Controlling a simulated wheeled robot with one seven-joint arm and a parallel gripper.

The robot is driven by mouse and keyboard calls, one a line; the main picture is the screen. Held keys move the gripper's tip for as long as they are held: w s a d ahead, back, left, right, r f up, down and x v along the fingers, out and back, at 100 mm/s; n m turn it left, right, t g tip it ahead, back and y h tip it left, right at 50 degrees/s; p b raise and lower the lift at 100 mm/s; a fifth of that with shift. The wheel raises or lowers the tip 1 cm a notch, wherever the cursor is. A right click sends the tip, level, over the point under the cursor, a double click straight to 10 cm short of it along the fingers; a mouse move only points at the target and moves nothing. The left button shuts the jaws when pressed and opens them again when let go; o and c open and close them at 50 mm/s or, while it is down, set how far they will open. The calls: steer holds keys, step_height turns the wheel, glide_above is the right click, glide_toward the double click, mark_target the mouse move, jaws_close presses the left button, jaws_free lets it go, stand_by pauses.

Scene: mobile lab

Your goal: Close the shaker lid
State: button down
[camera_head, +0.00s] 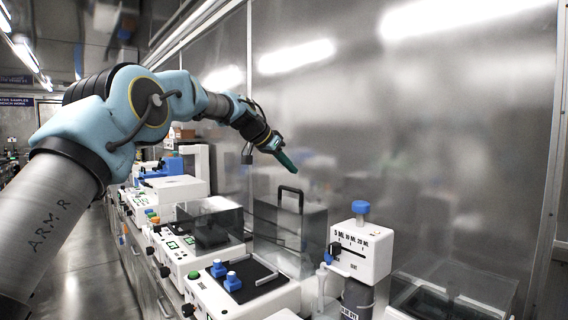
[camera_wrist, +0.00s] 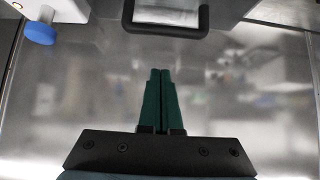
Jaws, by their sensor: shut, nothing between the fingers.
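The shaker (camera_head: 235,301) is a white box at the lower middle of the head view, with a dark platform and blue clamps on top. Its see-through smoky lid (camera_head: 300,232) stands raised, near upright, at the back of the platform. A black loop handle (camera_head: 290,190) rises at the lid's top; what looks like the same handle (camera_wrist: 166,28) shows at the top of the wrist view. My gripper (camera_head: 292,168) has dark green fingers, shut together and empty. It is above the handle in the head view, apart from it. The fingers (camera_wrist: 160,72) point toward the handle in the wrist view.
A white dispenser (camera_head: 362,250) with a blue knob (camera_head: 360,207) stands right of the lid; the knob (camera_wrist: 40,33) also shows upper left in the wrist view. Another white device (camera_head: 186,262) with a smoky cover is left of the shaker. A metal wall (camera_head: 440,150) stands behind.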

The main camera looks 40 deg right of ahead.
steer(key=p+x, duration=0.2)
steer(key=x, duration=0.4)
steer(key=shift+w+f, duration=0.15)
steer(key=shift+f, duration=0.05)
steer(key=shift+a+f+p, duration=0.15)
steer(key=shift+a+p, duration=0.05)
steer(key=shift+a, duration=0.75)
steer(key=shift+a+f+p, duration=0.15)
steer(key=shift+a, duration=0.8)
